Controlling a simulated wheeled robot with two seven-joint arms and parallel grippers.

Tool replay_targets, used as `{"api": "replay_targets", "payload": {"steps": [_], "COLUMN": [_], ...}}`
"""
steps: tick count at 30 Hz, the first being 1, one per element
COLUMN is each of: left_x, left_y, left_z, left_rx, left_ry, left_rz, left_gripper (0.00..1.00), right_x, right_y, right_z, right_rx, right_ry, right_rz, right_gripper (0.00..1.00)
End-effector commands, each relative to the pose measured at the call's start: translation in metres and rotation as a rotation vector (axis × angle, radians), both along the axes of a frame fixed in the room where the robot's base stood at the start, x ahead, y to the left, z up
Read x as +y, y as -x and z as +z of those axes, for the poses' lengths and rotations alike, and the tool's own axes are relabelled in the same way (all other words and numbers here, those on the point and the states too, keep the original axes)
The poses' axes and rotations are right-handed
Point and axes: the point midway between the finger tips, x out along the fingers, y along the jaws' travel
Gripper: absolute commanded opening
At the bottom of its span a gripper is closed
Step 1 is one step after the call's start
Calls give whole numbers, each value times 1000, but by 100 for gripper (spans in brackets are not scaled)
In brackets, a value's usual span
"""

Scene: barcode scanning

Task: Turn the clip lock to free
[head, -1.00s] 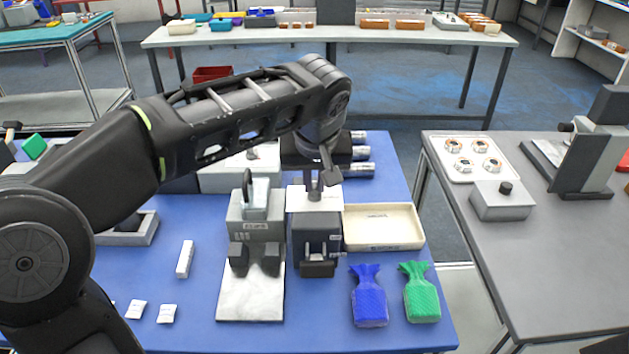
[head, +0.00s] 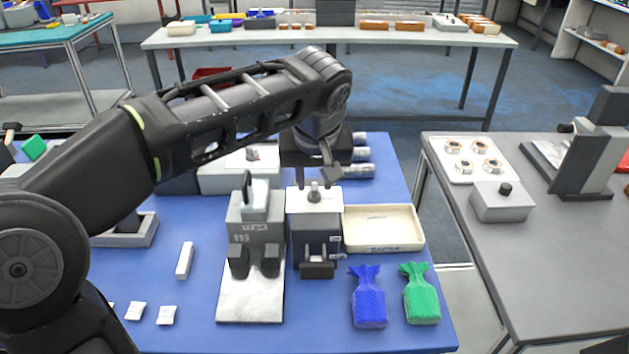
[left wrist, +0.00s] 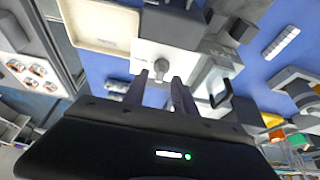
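A dark grey box with a white top (head: 298,202) stands on the blue table and carries a small grey knob (head: 314,192), which looks like the clip lock. In the left wrist view the knob (left wrist: 161,65) sits on the white top near the fingertips. My left gripper (head: 316,178) is directly above the box, pointing down. In the left wrist view its two fingers (left wrist: 159,80) are apart with nothing between them that I can see, around or just short of the knob. The knob's lock marking is too small to read. My right gripper is not in view.
A grey clamp-like fixture (head: 256,230) stands close left of the box. A cream tray (head: 383,245) is close on the right. Blue (head: 368,305) and green (head: 421,300) bags lie front right. White pieces (head: 185,260) lie left. A grey table (head: 560,260) stands right.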

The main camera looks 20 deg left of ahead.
Motion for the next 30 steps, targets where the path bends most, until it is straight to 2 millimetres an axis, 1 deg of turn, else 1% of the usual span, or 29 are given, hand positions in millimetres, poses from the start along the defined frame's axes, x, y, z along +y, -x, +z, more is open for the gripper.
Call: {"api": "replay_targets", "payload": {"steps": [9,12,15,30], "left_x": [-9,-11,-11,-11], "left_y": [17,21,22,23], "left_z": [48,56,60,60], "left_rx": [-2,0,0,1], "left_ry": [1,1,1,0], "left_rz": [-1,0,0,0], "left_gripper": [33,33,33,33], "right_x": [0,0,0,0], "right_y": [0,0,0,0], "right_z": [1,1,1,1], "right_rx": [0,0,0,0], "right_ry": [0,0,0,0], "right_rz": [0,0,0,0], "right_gripper": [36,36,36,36]}}
